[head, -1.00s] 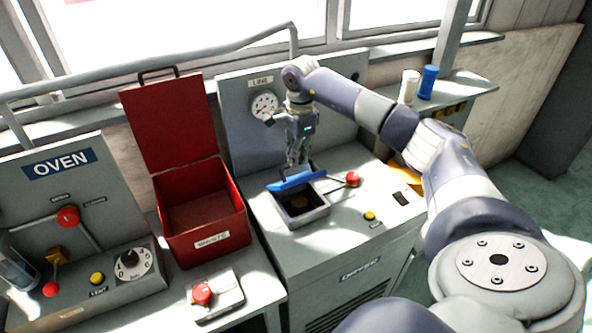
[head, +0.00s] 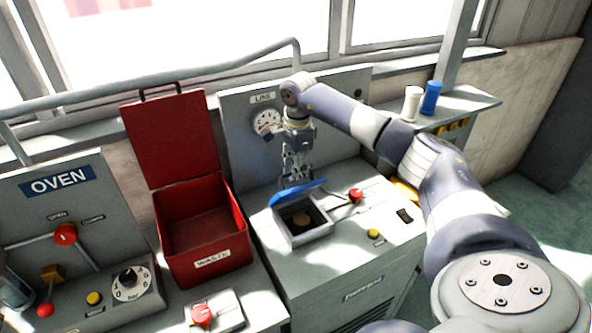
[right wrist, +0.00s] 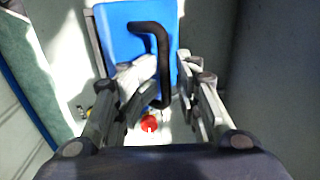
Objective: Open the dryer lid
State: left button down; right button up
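The dryer (head: 345,255) is the grey cabinet in the middle of the head view. Its blue lid (head: 296,193) is raised and tilted back at the rear of the square opening, and the dark inside with a round brownish thing (head: 302,219) shows. My right gripper (head: 297,178) is just behind and above the lid. In the right wrist view, its fingers (right wrist: 160,80) stand apart on either side of the lid's black handle (right wrist: 162,60), with the blue lid (right wrist: 128,38) beyond. I cannot tell whether a finger touches it. My left gripper is not in view.
A red lever knob (head: 356,195) and a yellow button (head: 373,234) are right of the opening. An open red waste bin (head: 200,255) stands at the left, beyond it the oven panel (head: 50,205). White and blue cylinders (head: 431,98) stand on the shelf at the back right.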

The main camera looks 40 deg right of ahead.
jog(key=shift+w+r, duration=0.1)
jog(key=shift+r, duration=0.15)
notch_tip(320, 180, up, 12)
jog(key=shift+s+f, duration=0.25)
jog(key=shift+s, duration=0.15)
jog(key=shift+a, duration=0.1)
